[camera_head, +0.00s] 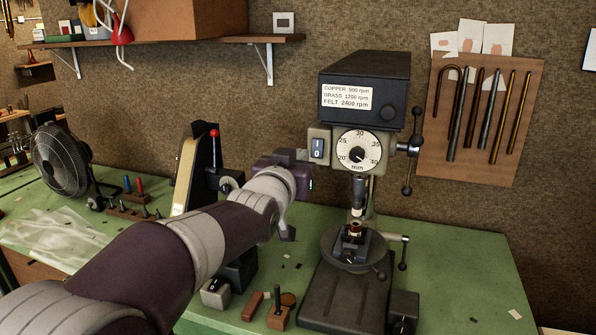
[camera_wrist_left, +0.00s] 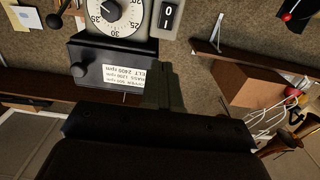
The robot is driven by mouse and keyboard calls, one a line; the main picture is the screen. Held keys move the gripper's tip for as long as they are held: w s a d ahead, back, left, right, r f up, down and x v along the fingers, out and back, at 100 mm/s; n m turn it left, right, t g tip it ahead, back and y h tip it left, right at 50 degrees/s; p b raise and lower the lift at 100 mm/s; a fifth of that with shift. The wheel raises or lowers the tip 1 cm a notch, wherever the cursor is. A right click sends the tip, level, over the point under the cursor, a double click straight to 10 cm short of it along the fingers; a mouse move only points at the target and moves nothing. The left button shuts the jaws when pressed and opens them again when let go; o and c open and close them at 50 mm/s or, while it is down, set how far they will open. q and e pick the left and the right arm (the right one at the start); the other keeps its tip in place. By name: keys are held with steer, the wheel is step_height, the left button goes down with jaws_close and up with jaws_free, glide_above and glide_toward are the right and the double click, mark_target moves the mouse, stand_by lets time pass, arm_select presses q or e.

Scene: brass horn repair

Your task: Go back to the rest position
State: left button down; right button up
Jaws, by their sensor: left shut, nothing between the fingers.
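My left arm reaches in from the lower left in the head view. My left gripper (camera_head: 303,155) is shut and empty, just left of the drill press's grey switch box (camera_head: 318,146). I cannot tell whether it touches the box. In the left wrist view, which is upside down, the closed fingers (camera_wrist_left: 161,84) show before the drill press head, with the 0/I switch (camera_wrist_left: 168,17) beyond them. My right gripper is not in view.
A lever machine with a red knob (camera_head: 213,133) stands close behind my left arm. A fan (camera_head: 62,160) is farther left. A shelf (camera_head: 150,38) hangs above. A tool board (camera_head: 485,120) is at right. The green bench (camera_head: 450,270) is mostly clear at right.

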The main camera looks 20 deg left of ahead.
arm_select(q)
steer(key=s+f+g, duration=0.5)
steer(key=s+f, duration=0.1)
steer(key=f, duration=0.6)
steer(key=s+f+g, duration=0.4)
steer(key=s+f, duration=0.2)
steer(key=f, duration=0.6)
steer(key=s+f+g+b, duration=0.2)
steer(key=s+f+g, duration=0.5)
steer(key=s+f, duration=0.6)
steer(key=s, duration=0.3)
steer(key=shift+a+y, duration=0.15)
steer(key=shift+y, duration=0.15)
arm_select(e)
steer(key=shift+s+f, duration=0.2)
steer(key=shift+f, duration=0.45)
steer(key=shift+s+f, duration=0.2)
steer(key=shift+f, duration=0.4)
